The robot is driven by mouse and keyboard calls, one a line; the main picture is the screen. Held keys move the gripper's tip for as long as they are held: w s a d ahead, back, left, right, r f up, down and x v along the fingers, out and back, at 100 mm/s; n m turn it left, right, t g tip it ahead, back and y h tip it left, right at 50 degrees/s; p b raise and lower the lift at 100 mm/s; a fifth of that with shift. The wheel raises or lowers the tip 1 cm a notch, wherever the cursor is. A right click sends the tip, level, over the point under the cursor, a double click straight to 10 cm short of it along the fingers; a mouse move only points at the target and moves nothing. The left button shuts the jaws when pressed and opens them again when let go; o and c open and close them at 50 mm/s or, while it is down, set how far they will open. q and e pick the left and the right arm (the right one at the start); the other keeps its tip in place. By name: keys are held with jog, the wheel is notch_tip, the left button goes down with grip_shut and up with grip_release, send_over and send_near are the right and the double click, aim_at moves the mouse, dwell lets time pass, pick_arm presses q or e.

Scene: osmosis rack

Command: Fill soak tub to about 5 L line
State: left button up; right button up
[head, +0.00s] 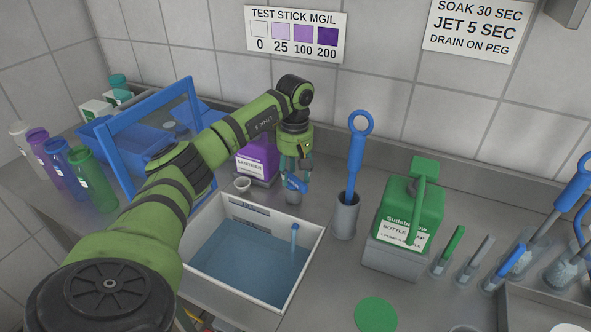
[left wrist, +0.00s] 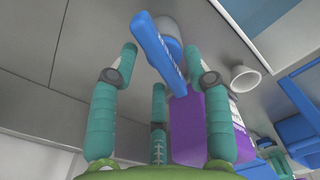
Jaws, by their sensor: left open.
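The soak tub (head: 272,217) is a white rectangular tub at front centre in the head view, holding bluish water (head: 238,258). Dark marks on its inner back wall are too small to read. A thin light-blue upright column, like a water stream (head: 294,240), stands at its right side. Behind the tub is a tap with a blue lever (head: 293,185). My left gripper (head: 293,168) points down over the lever. In the left wrist view the open fingers (left wrist: 160,53) stand either side of the blue lever (left wrist: 157,50), with visible gaps. My right gripper is not in view.
A purple jug (head: 260,160) and a small white cup (head: 242,185) stand behind the tub. A blue brush in a grey holder (head: 345,215) and a green jug (head: 410,210) stand to the right. Bottles (head: 92,180) and a blue rack (head: 110,150) are at left.

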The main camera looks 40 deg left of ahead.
pick_arm(q)
jog(key=shift+f, duration=0.15)
grip_shut()
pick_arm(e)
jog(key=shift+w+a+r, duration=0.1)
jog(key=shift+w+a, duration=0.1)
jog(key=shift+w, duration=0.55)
pick_arm(q)
jog(key=shift+n, duration=0.9)
jog(key=n, duration=0.3)
jog(key=shift+p, duration=0.4)
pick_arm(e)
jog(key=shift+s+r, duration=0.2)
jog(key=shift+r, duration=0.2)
